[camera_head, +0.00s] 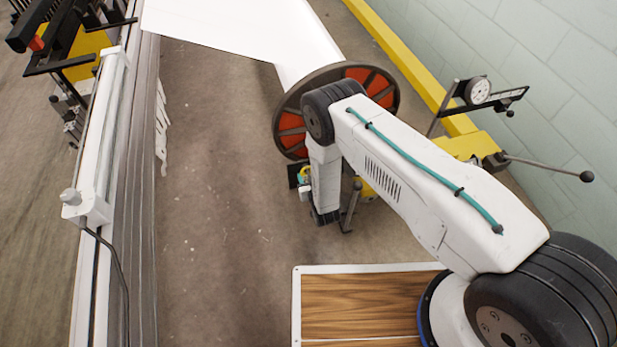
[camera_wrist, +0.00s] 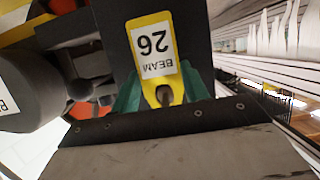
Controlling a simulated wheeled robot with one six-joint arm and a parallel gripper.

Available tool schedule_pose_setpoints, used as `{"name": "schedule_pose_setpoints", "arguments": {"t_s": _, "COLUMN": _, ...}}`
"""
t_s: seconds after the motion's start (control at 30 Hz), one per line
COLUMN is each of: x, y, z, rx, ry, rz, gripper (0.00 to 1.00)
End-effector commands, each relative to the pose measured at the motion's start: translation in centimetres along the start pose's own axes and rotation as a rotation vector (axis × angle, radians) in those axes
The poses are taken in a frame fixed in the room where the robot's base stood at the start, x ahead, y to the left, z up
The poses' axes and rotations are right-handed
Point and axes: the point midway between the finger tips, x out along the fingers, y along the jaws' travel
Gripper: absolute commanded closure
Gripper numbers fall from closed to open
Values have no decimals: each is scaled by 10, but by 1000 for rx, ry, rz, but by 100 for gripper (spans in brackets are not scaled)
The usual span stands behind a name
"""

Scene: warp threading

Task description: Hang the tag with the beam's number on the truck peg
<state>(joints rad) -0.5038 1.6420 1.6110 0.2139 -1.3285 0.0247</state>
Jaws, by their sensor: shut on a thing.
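The yellow tag (camera_wrist: 152,50) fills the middle of the wrist view, its white label reading BEAM 26 upside down. The green fingers of my gripper (camera_wrist: 160,92) are shut on its narrow end, around the hole. In the head view my gripper (camera_head: 304,179) hangs beside the lower left of the beam's red-and-black flange (camera_head: 295,143), with a bit of yellow tag between the fingers. A dark panel (camera_wrist: 112,22) shows behind the tag. Left of it is a dark rounded part with a knob (camera_wrist: 80,88); I cannot tell whether this is the truck peg.
The yellow truck (camera_head: 470,145) stands behind my arm, with a dial gauge (camera_head: 478,90) and a ball-ended lever (camera_head: 545,167). White warp sheet (camera_head: 240,25) runs from the beam. A long loom rail (camera_head: 135,180) is at left. The floor (camera_head: 215,190) between is clear.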

Motion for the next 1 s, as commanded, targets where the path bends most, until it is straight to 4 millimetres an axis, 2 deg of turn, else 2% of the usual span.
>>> {"name": "schedule_pose_setpoints", "arguments": {"t_s": 0.3, "x": 0, "y": 0, "z": 0, "rx": 0, "ry": 0, "rz": 0, "gripper": 77}}
{"name": "schedule_pose_setpoints", "arguments": {"t_s": 0.33, "x": 0, "y": 0, "z": 0, "rx": 0, "ry": 0, "rz": 0, "gripper": 53}}
{"name": "schedule_pose_setpoints", "arguments": {"t_s": 0.4, "x": 0, "y": 0, "z": 0, "rx": 0, "ry": 0, "rz": 0, "gripper": 33}}
{"name": "schedule_pose_setpoints", "arguments": {"t_s": 0.43, "x": 0, "y": 0, "z": 0, "rx": 0, "ry": 0, "rz": 0, "gripper": 30}}
{"name": "schedule_pose_setpoints", "arguments": {"t_s": 0.77, "x": -5, "y": 0, "z": 1, "rx": 0, "ry": -2, "rz": 0, "gripper": 30}}
{"name": "schedule_pose_setpoints", "arguments": {"t_s": 1.0, "x": -42, "y": 0, "z": 0, "rx": -1, "ry": -3, "rz": 0, "gripper": 30}}
